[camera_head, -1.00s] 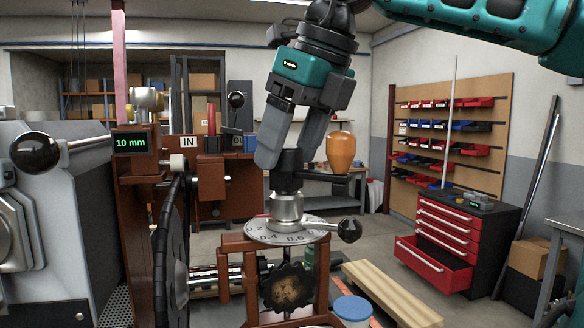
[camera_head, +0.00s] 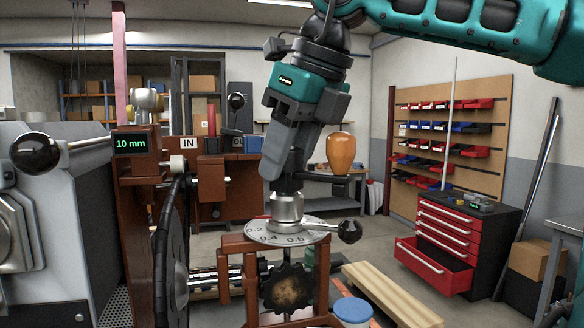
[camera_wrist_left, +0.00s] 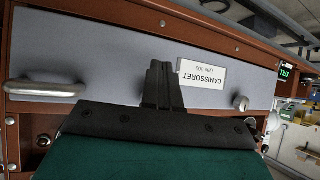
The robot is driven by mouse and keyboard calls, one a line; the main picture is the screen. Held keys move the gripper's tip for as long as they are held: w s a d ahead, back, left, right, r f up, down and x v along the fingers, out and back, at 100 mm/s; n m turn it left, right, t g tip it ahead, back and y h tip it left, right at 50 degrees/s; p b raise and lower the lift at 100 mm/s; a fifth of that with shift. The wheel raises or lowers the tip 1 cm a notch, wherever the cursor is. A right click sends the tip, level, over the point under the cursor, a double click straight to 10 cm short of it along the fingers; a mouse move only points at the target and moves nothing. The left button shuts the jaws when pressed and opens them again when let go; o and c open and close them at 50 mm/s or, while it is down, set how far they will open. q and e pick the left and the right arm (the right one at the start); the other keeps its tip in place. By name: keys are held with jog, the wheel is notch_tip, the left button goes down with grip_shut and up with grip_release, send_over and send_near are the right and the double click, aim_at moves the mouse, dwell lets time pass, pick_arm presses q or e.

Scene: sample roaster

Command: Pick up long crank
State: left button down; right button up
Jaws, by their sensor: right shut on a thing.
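The long crank (camera_head: 328,179) has a dark arm with an upright orange wooden handle (camera_head: 341,152). Its hub end sits at the top of the metal post above the round numbered dial (camera_head: 318,236). My right gripper (camera_head: 284,178) comes down from above and is shut on the crank's hub end; its fingers hide part of the hub. The handle stands free to the right of the fingers.
A large dark wheel (camera_head: 172,260) and a red-brown frame (camera_head: 134,220) stand left. A red drawer cabinet (camera_head: 455,240) is at the back right.

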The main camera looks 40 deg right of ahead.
jog(key=shift+r, duration=0.1)
grip_shut()
notch_tip(320, 180, up, 10)
jog(key=shift+f, duration=0.1)
jog(key=shift+d, duration=0.1)
dwell(0.3)
